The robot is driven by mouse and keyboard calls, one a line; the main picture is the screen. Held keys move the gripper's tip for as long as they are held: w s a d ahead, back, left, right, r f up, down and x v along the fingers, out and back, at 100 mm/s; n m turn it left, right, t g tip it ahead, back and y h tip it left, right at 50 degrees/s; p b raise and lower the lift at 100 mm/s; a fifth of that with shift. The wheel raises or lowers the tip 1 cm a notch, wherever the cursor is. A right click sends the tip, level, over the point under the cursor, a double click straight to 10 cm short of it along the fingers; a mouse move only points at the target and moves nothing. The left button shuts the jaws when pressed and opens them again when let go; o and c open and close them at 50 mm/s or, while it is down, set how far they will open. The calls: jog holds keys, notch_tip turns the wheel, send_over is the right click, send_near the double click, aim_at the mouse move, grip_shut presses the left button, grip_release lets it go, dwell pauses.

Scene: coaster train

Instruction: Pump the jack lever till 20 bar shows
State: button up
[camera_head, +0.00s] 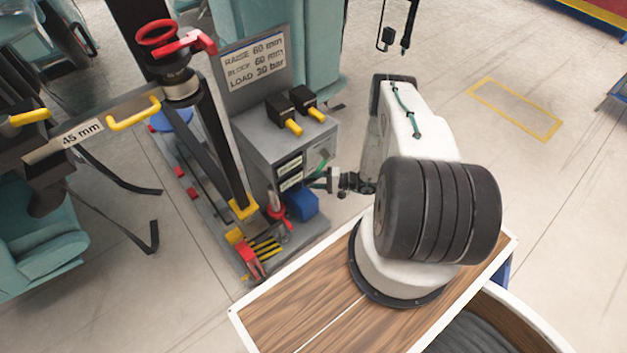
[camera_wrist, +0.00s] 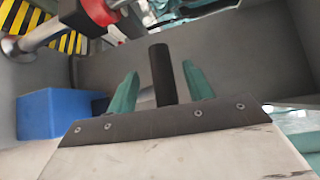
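My gripper (camera_head: 321,176) reaches left toward the grey cabinet's lower front in the head view. In the wrist view its two teal fingers (camera_wrist: 160,88) stand apart. A black bar (camera_wrist: 161,72), perhaps the lever's grip, stands between them with a visible gap on each side. A red and grey jack part (camera_wrist: 97,12) shows at the wrist view's top left; it appears to be the red jack (camera_head: 276,213) on the base in the head view. Small white displays (camera_head: 290,172) sit on the cabinet front; their figures are too small to read.
A blue block (camera_head: 302,203) lies beside the jack; it also shows in the wrist view (camera_wrist: 55,113). A sign (camera_head: 255,65) reads raise 60 mm, block 60 mm, load 20 bar. A column with a red handwheel (camera_head: 155,33) stands left.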

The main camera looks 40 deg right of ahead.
grip_shut()
jog(key=s+f, duration=0.5)
jog(key=f, duration=0.3)
jog(key=shift+s+d, duration=0.35)
jog(key=shift+s, duration=0.05)
jog(key=shift+o, duration=0.3)
grip_release()
jog(key=shift+a+f, duration=0.1)
jog(key=shift+s, duration=0.1)
